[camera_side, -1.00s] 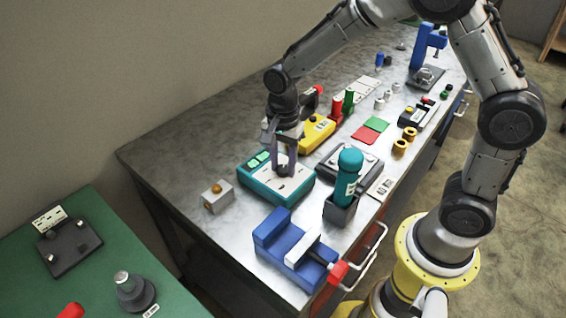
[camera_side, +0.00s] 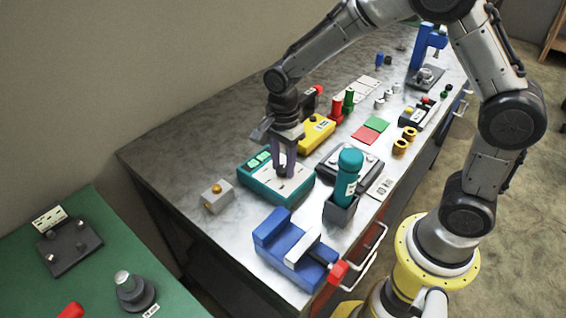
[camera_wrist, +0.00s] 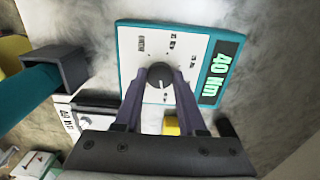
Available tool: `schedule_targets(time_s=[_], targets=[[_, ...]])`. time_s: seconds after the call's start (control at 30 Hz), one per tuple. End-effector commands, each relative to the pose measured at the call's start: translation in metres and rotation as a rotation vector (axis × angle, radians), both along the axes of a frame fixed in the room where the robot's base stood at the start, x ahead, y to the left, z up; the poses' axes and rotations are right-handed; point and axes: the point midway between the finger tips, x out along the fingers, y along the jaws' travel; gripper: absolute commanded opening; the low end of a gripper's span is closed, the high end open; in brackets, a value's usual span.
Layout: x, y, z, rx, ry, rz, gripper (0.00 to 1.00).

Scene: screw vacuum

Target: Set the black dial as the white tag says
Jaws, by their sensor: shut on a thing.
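The black dial (camera_wrist: 158,75) sits on the white face of a teal-edged box (camera_wrist: 125,70). In the wrist view, my gripper (camera_wrist: 159,72) has its two purple-grey fingers at either side of the dial, shut on it. A pale pointer line shows on the dial, and small marks surround it, too small to read surely. The box's green display (camera_wrist: 215,73) reads 40 Nm. A white tag (camera_wrist: 68,119) at the lower left seems to read 40 N, its end unclear.
A teal tool (camera_side: 348,172) stands in a grey holder (camera_side: 340,213) beside the box. A blue vise (camera_side: 285,245) lies in front, and a small grey block with an orange knob (camera_side: 218,197) is at the left. A yellow box (camera_side: 315,133) is behind my gripper.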

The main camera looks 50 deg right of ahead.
Motion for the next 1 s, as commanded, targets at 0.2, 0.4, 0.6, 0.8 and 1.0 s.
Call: schedule_targets(time_s=[0.2,0.4,0.6,0.8,1.0], targets=[[0.001,0.0,0.001,0.001,-0.003,0.001,0.7],[0.0,0.0,0.001,0.0,-0.002,0.001,0.7],[0.001,0.0,0.011,0.001,-0.004,0.001,0.7],[0.002,0.0,0.047,0.001,-0.008,0.001,0.7],[0.001,0.0,0.091,0.001,-0.008,0.001,0.7]])
